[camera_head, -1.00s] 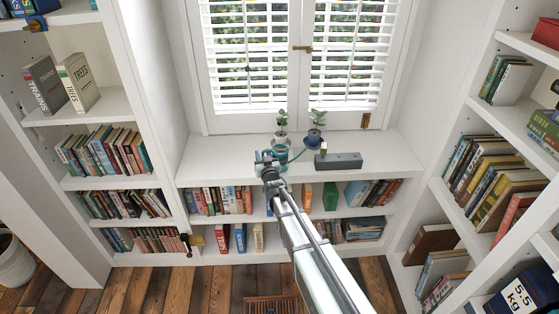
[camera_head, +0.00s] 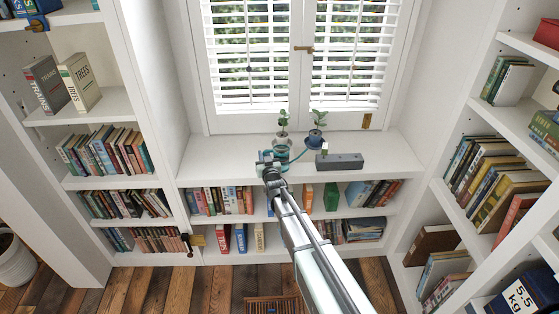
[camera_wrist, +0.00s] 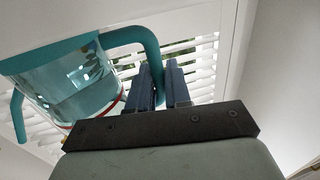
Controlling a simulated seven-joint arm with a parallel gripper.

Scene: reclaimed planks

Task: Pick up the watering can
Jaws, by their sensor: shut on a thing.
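The watering can (camera_wrist: 75,85) shows at the left of the wrist view, with a teal rim, a clear-looking body and a teal curved handle (camera_wrist: 130,36). My gripper (camera_wrist: 160,72) is shut on the handle, which runs between its two dark blue fingers. In the head view the can (camera_head: 281,154) is small on the white window ledge, partly hidden behind my gripper (camera_head: 268,158). I cannot tell from the head view whether the can touches the ledge.
A potted plant (camera_head: 317,136) in a blue pot and a dark grey box (camera_head: 339,161) stand right of the can on the ledge (camera_head: 215,160). Another small plant (camera_head: 283,120) is behind the can. Shuttered windows (camera_head: 250,60) close the back. The ledge's left part is clear.

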